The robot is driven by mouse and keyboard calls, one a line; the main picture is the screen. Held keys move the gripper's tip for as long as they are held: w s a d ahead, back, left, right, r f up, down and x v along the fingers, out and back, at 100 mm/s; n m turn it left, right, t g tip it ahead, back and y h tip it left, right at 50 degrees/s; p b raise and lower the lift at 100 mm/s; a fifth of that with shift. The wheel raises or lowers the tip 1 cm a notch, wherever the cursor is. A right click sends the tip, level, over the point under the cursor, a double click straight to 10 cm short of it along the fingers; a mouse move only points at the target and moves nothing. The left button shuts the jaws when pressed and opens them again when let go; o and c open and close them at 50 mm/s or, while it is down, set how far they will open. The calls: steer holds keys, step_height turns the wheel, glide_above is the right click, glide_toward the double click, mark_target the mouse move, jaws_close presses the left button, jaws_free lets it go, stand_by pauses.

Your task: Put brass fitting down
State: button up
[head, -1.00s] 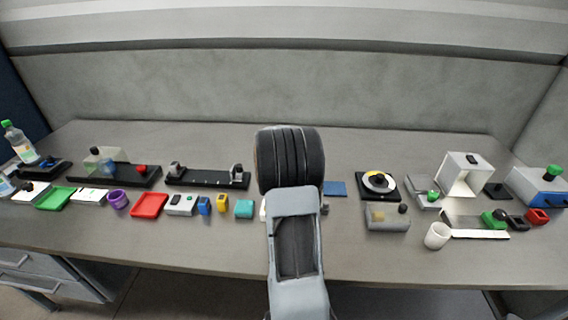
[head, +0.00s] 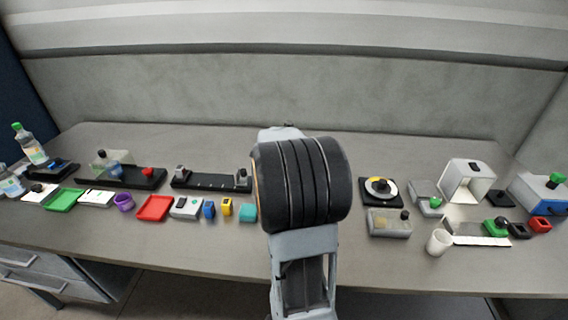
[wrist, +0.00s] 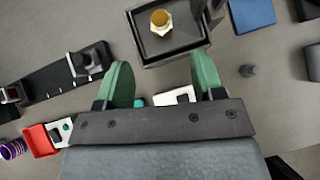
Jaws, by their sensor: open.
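The brass fitting (wrist: 160,20) stands in a dark square tray (wrist: 150,58) at the top of the wrist view. It has a round brass top and a paler hex base. My gripper (wrist: 160,82) is open and empty, its two green fingers spread apart. The fitting lies beyond the fingertips, roughly between their lines, and nothing touches it. In the head view my arm hides the fitting, the tray and the gripper.
A black rail fixture (wrist: 60,82) and a red tray (wrist: 40,140) are at left. A reel device (head: 381,189) stands right of my arm.

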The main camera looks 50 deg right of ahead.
steer(key=s+a+m+y, duration=0.2)
steer(key=s+a+m, duration=0.2)
steer(key=a+m, duration=0.4)
steer(key=s+a+r+m+y, duration=0.1)
steer(key=s+a+m+y, duration=0.2)
steer(key=a+m, duration=0.4)
steer(key=s+a+r+m+y, duration=0.1)
steer(key=s+a+m+y, duration=0.2)
steer(key=a, duration=1.4)
steer(key=s+m, duration=0.2)
steer(key=m, duration=0.3)
steer(key=shift+s+a+m, duration=0.25)
steer(key=shift+a+m, duration=0.05)
steer(key=shift+a, duration=0.05)
steer(key=shift+c, duration=0.3)
